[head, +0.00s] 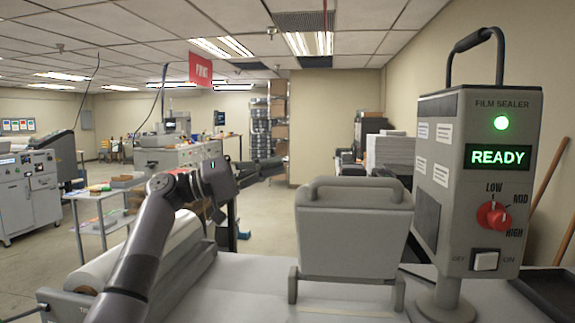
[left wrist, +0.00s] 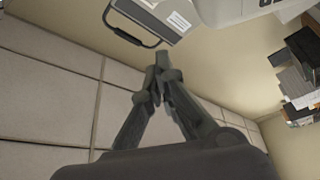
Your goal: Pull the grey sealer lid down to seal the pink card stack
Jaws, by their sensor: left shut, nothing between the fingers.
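The grey sealer lid (head: 355,240) stands raised, nearly upright, on the light worktable in the head view, with its handle bar (head: 358,183) along the top edge. My left gripper (head: 218,185) is up in the air to the left of the lid, clear of it. In the left wrist view its fingertips (left wrist: 162,62) are together with nothing between them. I do not see the pink card stack in either view. My right gripper does not show.
The film sealer control box (head: 480,165) stands right of the lid, with a green READY display and red knob (head: 493,215). Its black carrying handle shows in the left wrist view (left wrist: 132,28). A white roll (head: 140,255) lies at the left of the worktable (head: 250,290).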

